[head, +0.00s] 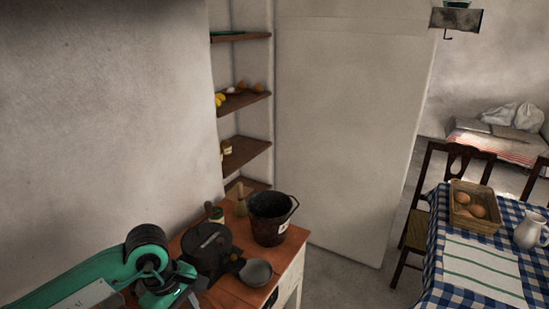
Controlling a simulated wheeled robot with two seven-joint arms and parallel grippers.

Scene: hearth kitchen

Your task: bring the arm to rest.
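My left arm comes in from the lower left, green and black, over the near left end of the wooden counter (287,252). My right arm and gripper are not in view.
On the counter are a black bucket (268,228) and a small grey bowl (257,272). A shelf niche (245,102) stands behind. At right, a table with a checked cloth (436,262) bears a basket (475,223) and a white jug (529,232). Floor shows between counter and table.

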